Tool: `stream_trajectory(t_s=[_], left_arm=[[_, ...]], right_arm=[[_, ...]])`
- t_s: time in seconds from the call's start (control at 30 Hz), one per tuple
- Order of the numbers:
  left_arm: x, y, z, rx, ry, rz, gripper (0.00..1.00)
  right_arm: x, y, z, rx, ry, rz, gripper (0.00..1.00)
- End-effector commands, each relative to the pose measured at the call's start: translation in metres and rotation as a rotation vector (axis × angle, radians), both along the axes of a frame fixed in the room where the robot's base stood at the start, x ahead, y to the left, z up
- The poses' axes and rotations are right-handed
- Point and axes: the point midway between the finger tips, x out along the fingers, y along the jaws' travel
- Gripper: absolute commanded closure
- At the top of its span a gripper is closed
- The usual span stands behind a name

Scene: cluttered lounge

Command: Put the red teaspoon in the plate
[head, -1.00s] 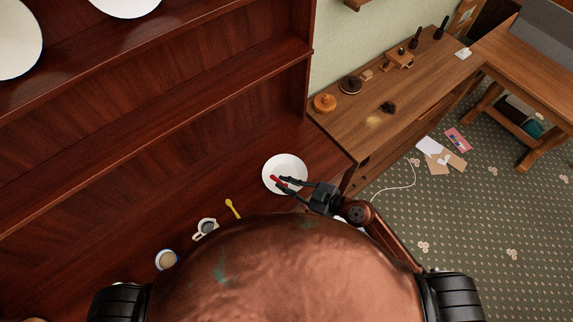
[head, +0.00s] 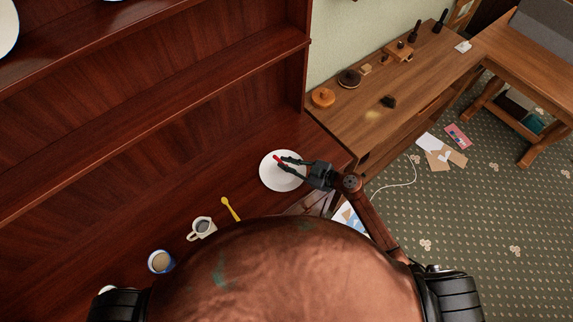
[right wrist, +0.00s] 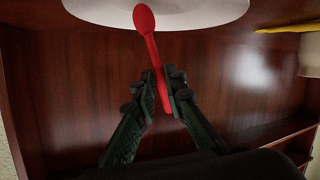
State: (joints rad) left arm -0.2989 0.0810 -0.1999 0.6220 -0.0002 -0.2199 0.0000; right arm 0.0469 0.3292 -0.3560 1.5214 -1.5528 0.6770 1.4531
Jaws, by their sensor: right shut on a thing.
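The red teaspoon (right wrist: 148,38) is held by its handle between the fingers of my right gripper (right wrist: 163,88), which is shut on it. In the right wrist view its bowl points up the picture and overlaps the white plate (right wrist: 195,13). In the head view the plate (head: 272,182) lies on the dark wooden surface, and my right gripper (head: 281,162) is over it with the red teaspoon (head: 279,161). I cannot tell whether the teaspoon touches the plate. My left gripper is not in view.
A yellow spoon (head: 230,208), a cup with dark contents (head: 202,225) and a blue-rimmed cup (head: 160,250) stand left of the plate. A wooden sideboard (head: 345,125) with small objects is at the right. Tall dark shelving (head: 200,95) rises behind.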

Motion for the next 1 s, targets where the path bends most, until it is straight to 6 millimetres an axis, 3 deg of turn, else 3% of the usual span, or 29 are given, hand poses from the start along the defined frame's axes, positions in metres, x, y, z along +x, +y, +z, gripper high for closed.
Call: stream_trajectory(t_s=[0.17,0.47,0.5,0.7,1.0], left_arm=[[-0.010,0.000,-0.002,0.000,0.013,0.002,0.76],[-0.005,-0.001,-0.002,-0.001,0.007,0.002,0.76],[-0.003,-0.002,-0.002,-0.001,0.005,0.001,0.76],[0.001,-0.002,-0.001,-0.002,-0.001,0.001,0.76],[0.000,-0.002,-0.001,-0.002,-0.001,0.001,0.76]], right_arm=[[0.001,0.000,-0.004,-0.001,-0.003,0.000,1.00],[0.000,0.000,-0.008,-0.001,-0.002,0.001,1.00],[0.000,0.000,-0.008,0.000,-0.002,0.001,0.86],[0.000,0.000,-0.007,0.000,-0.002,0.000,0.73],[0.000,0.000,-0.006,0.000,-0.002,0.000,0.72]])
